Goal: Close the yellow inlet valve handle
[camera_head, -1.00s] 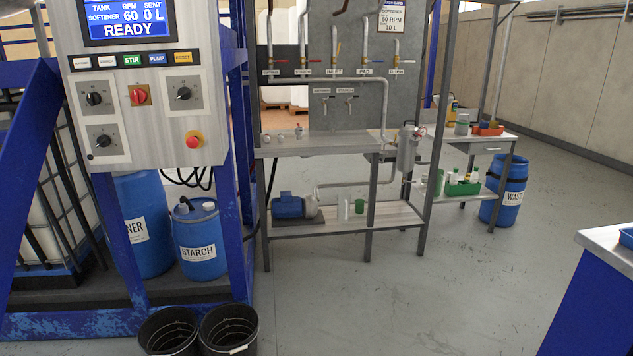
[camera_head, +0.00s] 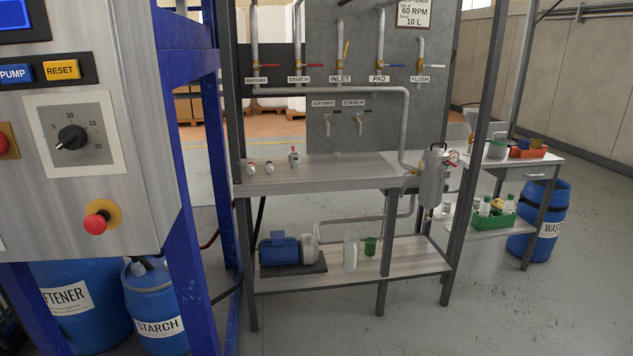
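The yellow inlet valve handle (camera_head: 346,50) is on a vertical pipe of the grey panel, just above the INLET label (camera_head: 340,79). The handle stands nearly upright, tilted slightly to the right, roughly in line with its pipe. Neither of my grippers shows in the head view.
A metal bench (camera_head: 320,175) with small items on top stands in front of the panel. A blue-framed control cabinet (camera_head: 140,120) is close on the left. A filter housing (camera_head: 432,180) stands at the bench's right end. Open floor (camera_head: 400,325) lies in front.

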